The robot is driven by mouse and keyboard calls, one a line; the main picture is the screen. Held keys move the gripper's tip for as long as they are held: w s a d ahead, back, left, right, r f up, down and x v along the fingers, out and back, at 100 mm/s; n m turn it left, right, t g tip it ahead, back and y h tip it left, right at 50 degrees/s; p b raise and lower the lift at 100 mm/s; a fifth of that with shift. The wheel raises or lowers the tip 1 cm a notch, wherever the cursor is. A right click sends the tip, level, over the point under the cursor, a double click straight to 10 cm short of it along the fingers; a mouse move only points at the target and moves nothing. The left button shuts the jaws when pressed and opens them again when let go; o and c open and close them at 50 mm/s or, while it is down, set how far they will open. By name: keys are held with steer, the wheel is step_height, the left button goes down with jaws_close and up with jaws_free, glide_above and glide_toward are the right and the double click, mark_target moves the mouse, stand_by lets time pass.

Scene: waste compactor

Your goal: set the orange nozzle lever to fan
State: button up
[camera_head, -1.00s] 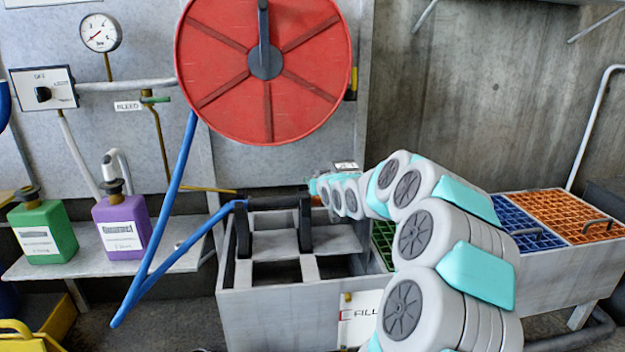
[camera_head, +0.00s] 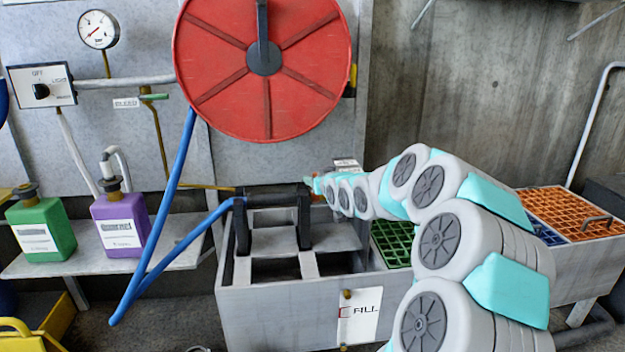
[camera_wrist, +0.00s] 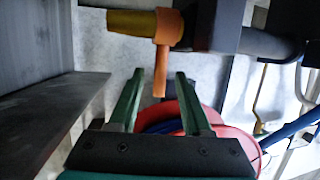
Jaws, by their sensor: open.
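The orange nozzle lever (camera_wrist: 162,60) hangs from an orange collar on the nozzle in the wrist view. A yellow nozzle tip (camera_wrist: 130,22) is on its left and the dark lance body (camera_wrist: 228,38) on its right. My gripper (camera_wrist: 160,76) is open, and in the picture the lever's free end lies between its two green fingers. I see no clear contact with either finger. In the head view the dark lance (camera_head: 275,192) rests across a black cradle, and my gripper (camera_head: 314,186) is at its right end. The lever is mostly hidden there.
A grey trough (camera_head: 275,310) stands under the lance, with green (camera_head: 392,240) and orange (camera_head: 572,210) grates to the right. A blue hose (camera_head: 175,262) runs from the lance. A red reel (camera_head: 300,75) hangs above. Purple (camera_head: 120,228) and green jugs (camera_head: 42,228) stand left.

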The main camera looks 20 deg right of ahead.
steer(key=shift+v, duration=2.05)
steer(key=s+a+f+n+g+y, duration=0.1)
steer(key=s+a+f+g, duration=0.3)
steer(key=s+a, duration=0.45)
steer(key=s+a+f+g, duration=0.4)
steer(key=s+a, duration=0.2)
steer(key=s, duration=0.5)
steer(key=s+a+f+g, duration=0.1)
steer(key=s+a+g, duration=0.1)
steer(key=s, duration=0.8)
steer(key=s+a+f+g, duration=0.2)
steer(key=s+g, duration=0.1)
steer(key=s, duration=0.7)
steer(key=s+a+f+g, duration=0.1)
steer(key=s+a+g, duration=0.1)
steer(key=s, duration=0.9)
steer(key=shift+a+f+g, duration=0.35)
steer(key=shift+g, duration=0.35)
steer(key=shift+a, duration=0.15)
